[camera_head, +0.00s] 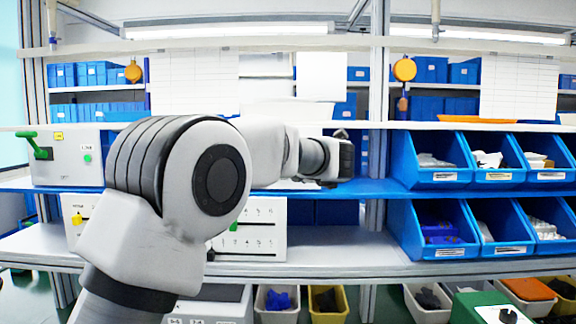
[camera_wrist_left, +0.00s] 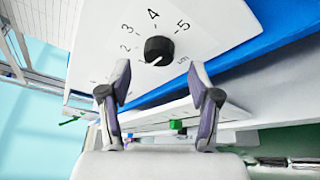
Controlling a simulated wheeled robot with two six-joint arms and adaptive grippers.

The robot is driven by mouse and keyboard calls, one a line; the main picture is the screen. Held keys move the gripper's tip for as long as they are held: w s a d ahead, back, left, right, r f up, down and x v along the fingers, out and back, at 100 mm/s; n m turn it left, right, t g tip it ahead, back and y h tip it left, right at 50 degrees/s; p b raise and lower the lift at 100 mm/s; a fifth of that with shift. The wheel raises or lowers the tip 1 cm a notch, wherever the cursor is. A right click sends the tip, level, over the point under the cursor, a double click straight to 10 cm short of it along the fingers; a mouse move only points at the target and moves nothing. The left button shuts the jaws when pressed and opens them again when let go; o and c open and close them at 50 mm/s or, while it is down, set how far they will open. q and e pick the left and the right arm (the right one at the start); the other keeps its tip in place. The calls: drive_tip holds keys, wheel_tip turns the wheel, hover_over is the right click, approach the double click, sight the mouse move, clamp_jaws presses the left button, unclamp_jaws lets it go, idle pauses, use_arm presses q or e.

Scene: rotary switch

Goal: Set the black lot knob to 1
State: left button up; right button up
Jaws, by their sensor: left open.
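In the left wrist view a black round knob (camera_wrist_left: 158,50) sits on a white panel (camera_wrist_left: 95,40) with the numbers 2, 3, 4 and 5 visible around it. A small light mark shows near the knob's lower edge; I cannot tell its exact setting. My left gripper (camera_wrist_left: 160,72) is open, with one finger on each side below the knob, apart from it. In the head view my left gripper (camera_head: 338,160) is small and dark at the end of my arm, which hides the knob. My right gripper is in neither view.
A grey box with a green lever (camera_head: 38,147) stands at the left. A slider panel (camera_head: 265,213) is on the lower shelf, partly behind my arm. Blue bins (camera_head: 428,165) fill the right side. A blue shelf edge (camera_wrist_left: 255,65) runs beside the panel.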

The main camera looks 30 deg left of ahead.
use_arm(q)
drive_tip(key=v, duration=0.8)
drive_tip(key=shift+s+d+r, duration=0.15)
drive_tip(key=shift+s+d, duration=0.1)
drive_tip(key=shift+s, duration=0.05)
